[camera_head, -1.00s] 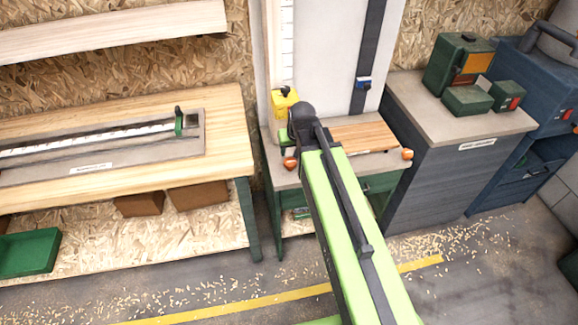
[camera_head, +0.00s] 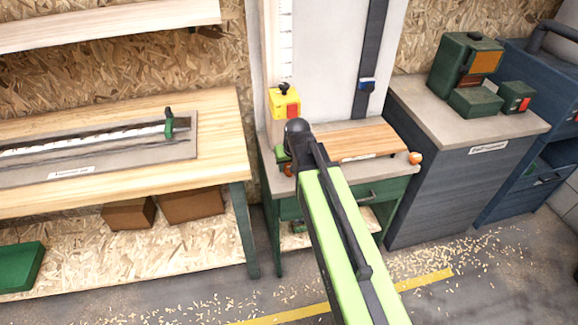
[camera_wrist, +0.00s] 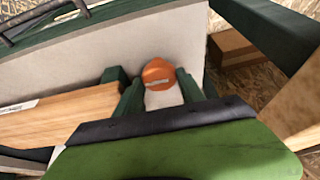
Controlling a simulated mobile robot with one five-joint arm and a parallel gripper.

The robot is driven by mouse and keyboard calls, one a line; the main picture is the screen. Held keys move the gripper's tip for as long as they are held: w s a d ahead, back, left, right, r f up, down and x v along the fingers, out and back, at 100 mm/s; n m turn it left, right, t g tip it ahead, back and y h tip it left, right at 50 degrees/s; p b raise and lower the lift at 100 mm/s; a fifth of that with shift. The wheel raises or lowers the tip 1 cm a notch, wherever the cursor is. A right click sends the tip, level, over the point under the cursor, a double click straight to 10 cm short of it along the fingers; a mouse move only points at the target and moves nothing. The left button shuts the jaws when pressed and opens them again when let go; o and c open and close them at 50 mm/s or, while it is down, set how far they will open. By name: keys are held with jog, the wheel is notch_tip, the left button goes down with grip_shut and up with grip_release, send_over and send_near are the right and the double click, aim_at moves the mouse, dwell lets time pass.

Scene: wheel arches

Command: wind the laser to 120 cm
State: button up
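The laser appears to be the yellow box (camera_head: 285,103) with a red face and a black knob on top. It sits low against a white upright scale (camera_head: 285,45) whose figures are too small to read. An orange knob (camera_head: 287,170) is at the left front of the bench below it and shows in the wrist view (camera_wrist: 158,73). My gripper (camera_head: 284,155) is at this knob, partly hidden by my dark wrist. In the wrist view its two dark green fingers (camera_wrist: 155,92) stand apart, one either side of the knob. I cannot tell whether they touch it.
A second orange knob (camera_head: 415,158) is at the bench's right front, beside a wooden board (camera_head: 355,141). A blue-marked slider (camera_head: 367,85) sits on a dark upright rail. A wooden table (camera_head: 215,150) stands left, a grey cabinet (camera_head: 440,180) right. Floor in front is open.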

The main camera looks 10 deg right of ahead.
jog(key=c, duration=0.5)
jog(key=shift+a, duration=0.15)
jog(key=shift+m, duration=0.3)
jog(key=m+h, duration=0.1)
jog(key=m, duration=0.1)
jog(key=shift+m, duration=0.3)
jog(key=m+h, duration=0.1)
jog(key=m, duration=0.1)
jog(key=m+g+h, duration=0.1)
jog(key=m, duration=0.2)
jog(key=shift+w+a, duration=0.15)
jog(key=m+g, duration=0.1)
jog(key=m, duration=0.2)
jog(key=m+g+h, duration=0.1)
jog(key=m, duration=0.2)
jog(key=shift+w, duration=0.15)
jog(key=shift+m+g, duration=0.8)
jog(key=shift+m, duration=1.4)
